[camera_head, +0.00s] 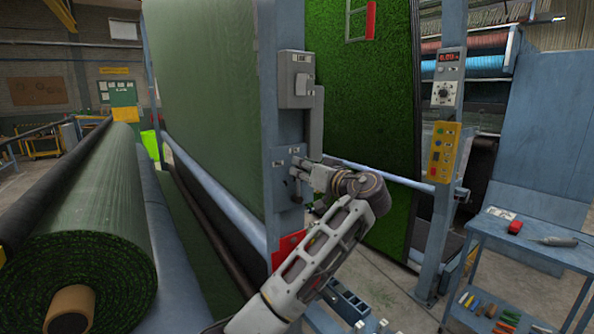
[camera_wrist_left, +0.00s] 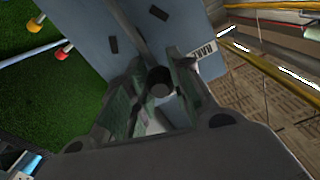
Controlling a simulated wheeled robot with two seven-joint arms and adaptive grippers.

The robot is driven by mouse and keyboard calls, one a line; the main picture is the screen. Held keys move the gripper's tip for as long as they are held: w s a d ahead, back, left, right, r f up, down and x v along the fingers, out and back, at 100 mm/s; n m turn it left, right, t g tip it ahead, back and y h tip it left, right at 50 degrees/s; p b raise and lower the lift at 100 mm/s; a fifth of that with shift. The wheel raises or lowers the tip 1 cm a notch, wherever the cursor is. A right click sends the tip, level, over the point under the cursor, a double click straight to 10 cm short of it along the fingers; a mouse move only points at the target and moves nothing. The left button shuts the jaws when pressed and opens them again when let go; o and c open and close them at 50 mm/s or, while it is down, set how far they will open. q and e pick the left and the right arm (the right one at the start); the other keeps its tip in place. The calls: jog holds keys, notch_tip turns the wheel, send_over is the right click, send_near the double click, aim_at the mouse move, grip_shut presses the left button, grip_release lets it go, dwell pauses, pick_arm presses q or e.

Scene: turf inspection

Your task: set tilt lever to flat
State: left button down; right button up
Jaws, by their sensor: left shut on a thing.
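The tilt lever's plate (camera_head: 283,160) is on the blue-grey post left of centre in the head view, with small dark marks and labels. My left gripper (camera_head: 305,172) reaches it from the right, its fingers up against the plate. In the left wrist view, the dark round end of the tilt lever (camera_wrist_left: 159,84) sits between the fingers of my left gripper (camera_wrist_left: 158,95), which is shut on it. A white label (camera_wrist_left: 203,52) starting with "RAK" is right of the fingers. Most of the lever is hidden by the gripper in the head view. My right gripper is not in view.
A grey box (camera_head: 296,80) is on the post above the plate. A big turf roll (camera_head: 95,215) lies at left. A control post with a yellow button panel (camera_head: 441,150) stands at right. A blue table (camera_head: 525,243) holds small tools at lower right.

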pick_arm(q)
jog(key=shift+w+d+m, duration=0.35)
jog(key=shift+d+m, duration=0.2)
jog(key=shift+m, duration=0.15)
jog(key=c, duration=1.2)
grip_release()
jog(key=shift+r, duration=0.1)
jog(key=shift+r, duration=4.85)
